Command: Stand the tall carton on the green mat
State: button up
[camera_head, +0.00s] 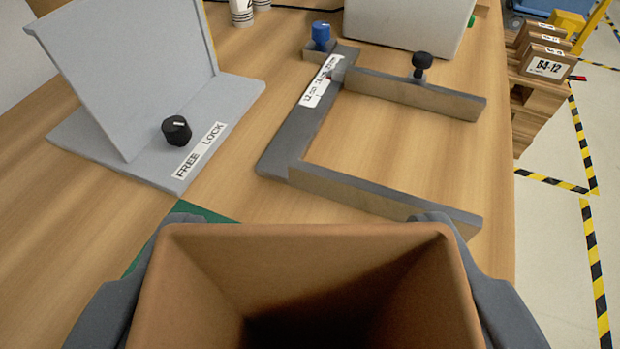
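The tall carton (300,262) is brown and open at the top, and it fills the bottom middle of the view. I look down into its dark inside. My gripper (305,226) has one grey finger along each side of the carton, closed against it. The green mat (204,211) lies on the wooden table and shows only as a small strip beyond the carton's far left corner. The carton hides the rest of the mat. The carton's base is hidden, so I cannot tell whether it touches the mat or table.
A grey stand marked FREE LOCK (190,165) with a black knob is at left. A grey case (405,20) is behind. The table's right edge drops to floor with striped tape.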

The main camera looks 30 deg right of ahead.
aim_at(308, 302)
jog(key=shift+x, duration=0.8)
jog(key=shift+s+f, duration=0.1)
jog(key=shift+f, duration=1.45)
jog(key=o, duration=1.2)
jog(key=shift+f, duration=0.1)
jog(key=b+v, duration=0.1)
jog(key=v, duration=1.1)
